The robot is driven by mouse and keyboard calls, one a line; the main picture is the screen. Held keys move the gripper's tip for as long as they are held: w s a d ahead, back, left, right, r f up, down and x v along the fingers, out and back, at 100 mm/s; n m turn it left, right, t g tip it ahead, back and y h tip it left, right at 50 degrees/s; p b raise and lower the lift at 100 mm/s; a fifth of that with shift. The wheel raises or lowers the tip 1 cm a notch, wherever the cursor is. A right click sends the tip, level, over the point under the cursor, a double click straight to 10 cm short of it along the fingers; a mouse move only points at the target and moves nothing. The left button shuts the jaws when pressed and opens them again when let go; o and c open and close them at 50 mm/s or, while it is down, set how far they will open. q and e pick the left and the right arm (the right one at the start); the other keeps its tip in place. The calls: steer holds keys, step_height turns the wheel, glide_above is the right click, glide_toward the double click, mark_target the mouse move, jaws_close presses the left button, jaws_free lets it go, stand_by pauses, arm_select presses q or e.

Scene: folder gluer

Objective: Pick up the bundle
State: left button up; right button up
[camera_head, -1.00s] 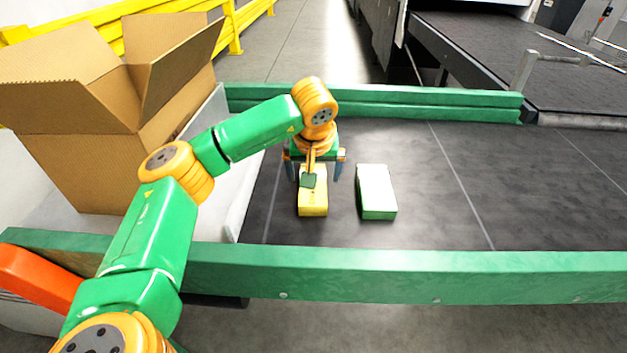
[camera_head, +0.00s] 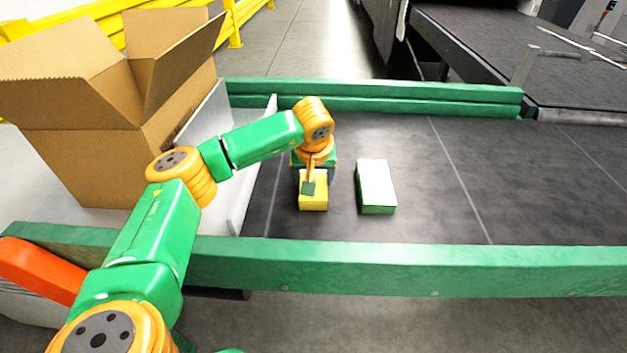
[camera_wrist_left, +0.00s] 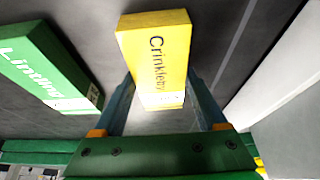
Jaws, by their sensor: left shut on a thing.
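A yellow bundle (camera_head: 313,200) lies on the dark conveyor belt, with part of its printed name, "Crinkle", readable in the left wrist view (camera_wrist_left: 158,50). My left gripper (camera_wrist_left: 161,80) is shut on the yellow bundle from above, one blue finger along each long side. My right gripper is in neither view.
A large open cardboard box (camera_head: 90,150) stands left of the belt. A pale upright panel (camera_head: 257,170) lies between box and belt. Green rails (camera_head: 430,270) run along the near and far edges. The belt (camera_head: 540,190) is clear to the right.

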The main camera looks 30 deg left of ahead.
mark_target(314, 175)
arm_select(q)
step_height(314, 175, up, 3)
steer(key=shift+w+b, duration=0.1)
steer(key=shift+b, duration=0.35)
steer(key=s+r+p, duration=0.1)
steer(key=s+r, duration=0.9)
steer(key=s, duration=0.4)
steer(key=s+d+m+h+p, duration=0.2)
steer(key=d+m, duration=0.4)
steer(key=d, duration=0.7)
steer(key=shift+s+d+f+m+t+h+p, duration=0.25)
steer(key=shift+s+d+m+p, duration=0.2)
steer(key=shift+p, duration=0.65)
steer(key=shift+a, duration=0.1)
